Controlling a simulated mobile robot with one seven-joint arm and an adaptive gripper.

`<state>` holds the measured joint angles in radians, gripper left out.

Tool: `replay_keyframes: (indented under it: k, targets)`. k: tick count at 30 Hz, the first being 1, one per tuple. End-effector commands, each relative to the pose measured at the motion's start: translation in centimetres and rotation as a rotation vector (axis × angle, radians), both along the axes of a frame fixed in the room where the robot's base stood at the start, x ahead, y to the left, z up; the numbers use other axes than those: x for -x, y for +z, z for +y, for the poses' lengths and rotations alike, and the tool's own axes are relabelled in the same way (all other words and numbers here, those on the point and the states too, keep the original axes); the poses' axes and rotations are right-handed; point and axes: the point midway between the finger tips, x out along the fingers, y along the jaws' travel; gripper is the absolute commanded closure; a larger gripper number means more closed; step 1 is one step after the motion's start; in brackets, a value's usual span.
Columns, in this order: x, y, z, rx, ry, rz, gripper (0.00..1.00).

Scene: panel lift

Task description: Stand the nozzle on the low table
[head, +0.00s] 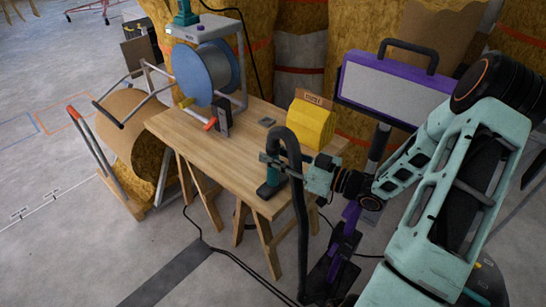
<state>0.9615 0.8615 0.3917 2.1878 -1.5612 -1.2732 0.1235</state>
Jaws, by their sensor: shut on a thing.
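The nozzle (272,176) has a teal body and a wide dark foot. It is upright over the near right corner of the wooden low table (215,150); I cannot tell whether the foot touches the top. A black hose (300,215) arches up from the nozzle and drops past the table's right side to the floor. My gripper (269,158) comes in from the right and is shut on the nozzle near its upper end. The hose and gripper hide part of the grip.
A blue-flanged reel (205,72) in a grey frame stands at the table's far left. A yellow bag (311,123) and a small grey item (267,121) lie further back. A purple-framed panel (392,88) stands behind. The table's middle is clear. Cables cross the floor.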

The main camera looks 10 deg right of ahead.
Motion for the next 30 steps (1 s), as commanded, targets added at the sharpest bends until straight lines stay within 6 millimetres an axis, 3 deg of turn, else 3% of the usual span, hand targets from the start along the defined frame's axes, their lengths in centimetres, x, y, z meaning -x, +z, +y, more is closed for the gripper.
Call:
replay_keyframes:
  k: [9,10,14,25,30]
  targets:
    - [0.0,-0.3,0.0,-0.001,0.0,-0.002,1.0]
    - [0.0,-0.2,0.0,0.001,0.0,-0.001,0.73]
    - [0.0,-0.2,0.0,0.001,0.0,-0.001,0.59]
    - [0.0,0.4,-0.1,0.001,-0.001,-0.001,0.59]
    - [1.9,0.4,-2.2,0.0,-0.005,0.001,0.59]
